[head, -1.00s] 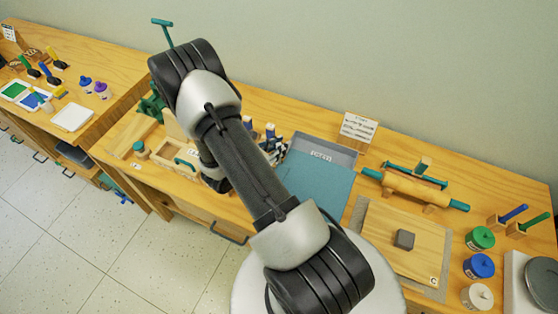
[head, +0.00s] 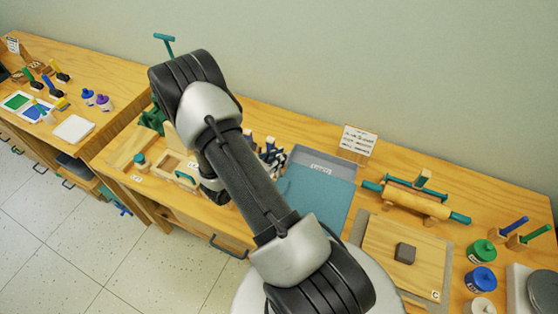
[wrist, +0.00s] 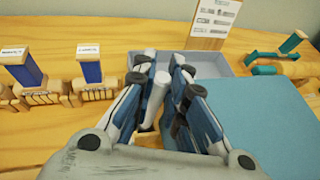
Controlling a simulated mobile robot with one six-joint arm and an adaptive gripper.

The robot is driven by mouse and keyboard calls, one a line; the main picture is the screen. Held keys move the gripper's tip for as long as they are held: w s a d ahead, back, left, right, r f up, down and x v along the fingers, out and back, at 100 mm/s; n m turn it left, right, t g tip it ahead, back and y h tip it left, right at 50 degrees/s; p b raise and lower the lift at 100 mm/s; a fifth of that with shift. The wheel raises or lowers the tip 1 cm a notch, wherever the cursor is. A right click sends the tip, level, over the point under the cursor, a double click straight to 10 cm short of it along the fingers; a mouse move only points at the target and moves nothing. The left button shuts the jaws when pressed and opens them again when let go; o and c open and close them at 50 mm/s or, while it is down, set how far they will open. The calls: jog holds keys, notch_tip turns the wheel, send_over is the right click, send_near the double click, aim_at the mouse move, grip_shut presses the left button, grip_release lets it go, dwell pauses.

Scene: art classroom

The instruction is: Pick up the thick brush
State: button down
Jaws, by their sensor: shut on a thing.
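In the wrist view my gripper (wrist: 160,88) reaches down with its two fingers close together. A pale shaft (wrist: 155,100) stands between the fingers, and they are shut on it. I take it for the thick brush; its lower end and most of its body are hidden by the fingers. In the head view my arm covers most of the gripper. To the left in the wrist view, two blue upright handles with white labels, the left one (wrist: 26,73) and the right one (wrist: 89,66), stand at wooden holders.
A grey tray (head: 322,160) and a teal mat (head: 318,190) lie right of the gripper. A sign (head: 357,141) stands behind the tray. A rolling pin (head: 416,199) and a wooden board (head: 385,248) are farther right. A small open wooden box (head: 178,168) is at left.

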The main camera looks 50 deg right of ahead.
notch_tip(320, 180, up, 19)
jog(key=p, duration=0.4)
jog(key=shift+f, duration=0.15)
dwell(0.3)
